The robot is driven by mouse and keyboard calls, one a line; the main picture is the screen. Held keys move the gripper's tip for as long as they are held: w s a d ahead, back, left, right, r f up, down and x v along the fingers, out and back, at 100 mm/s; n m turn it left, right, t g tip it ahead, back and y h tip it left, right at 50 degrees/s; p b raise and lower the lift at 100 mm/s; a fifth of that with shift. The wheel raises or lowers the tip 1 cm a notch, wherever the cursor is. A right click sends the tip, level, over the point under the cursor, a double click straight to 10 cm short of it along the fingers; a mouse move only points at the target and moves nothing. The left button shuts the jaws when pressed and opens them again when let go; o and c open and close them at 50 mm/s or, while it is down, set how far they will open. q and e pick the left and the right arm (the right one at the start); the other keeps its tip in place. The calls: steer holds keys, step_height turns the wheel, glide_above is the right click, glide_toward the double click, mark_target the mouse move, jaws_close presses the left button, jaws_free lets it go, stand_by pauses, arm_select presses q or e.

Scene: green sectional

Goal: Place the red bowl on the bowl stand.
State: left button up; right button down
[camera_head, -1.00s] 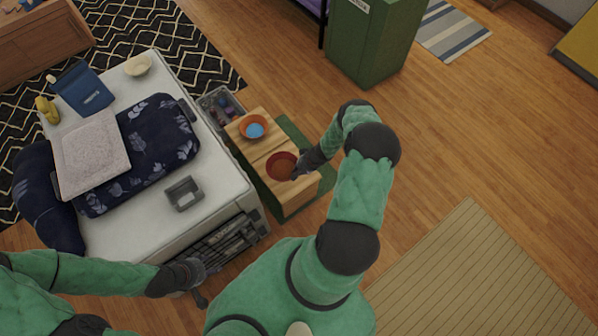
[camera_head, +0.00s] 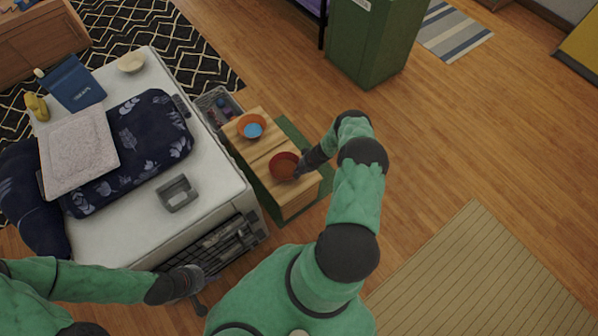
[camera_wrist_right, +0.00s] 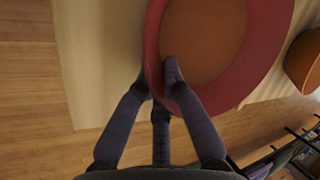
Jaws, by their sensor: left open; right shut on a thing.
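The red bowl (camera_head: 284,164) is at the near end of a light wooden unit (camera_head: 259,147); I cannot tell whether it touches the top. My right gripper (camera_wrist_right: 158,80) is shut on the bowl's rim, one finger inside and one outside. In the right wrist view the red bowl (camera_wrist_right: 262,50) fills the upper middle, with a brown-orange inside. My left gripper (camera_head: 196,283) is open and empty, low beside the front of the sofa-like unit. I cannot make out a separate bowl stand in these views.
An orange bowl (camera_head: 250,127) with something blue in it sits farther back on the wooden unit. A grey tray (camera_head: 177,194) and a dark blue cushion (camera_head: 135,150) lie on the white surface to the left. A green cabinet (camera_head: 370,45) stands behind. Floor to the right is open.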

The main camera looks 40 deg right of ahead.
steer(key=shift+f, duration=0.1)
steer(key=c, duration=1.4)
jaws_free()
steer(key=shift+o, duration=0.2)
steer(key=p+v, duration=0.5)
steer(key=v, duration=0.7)
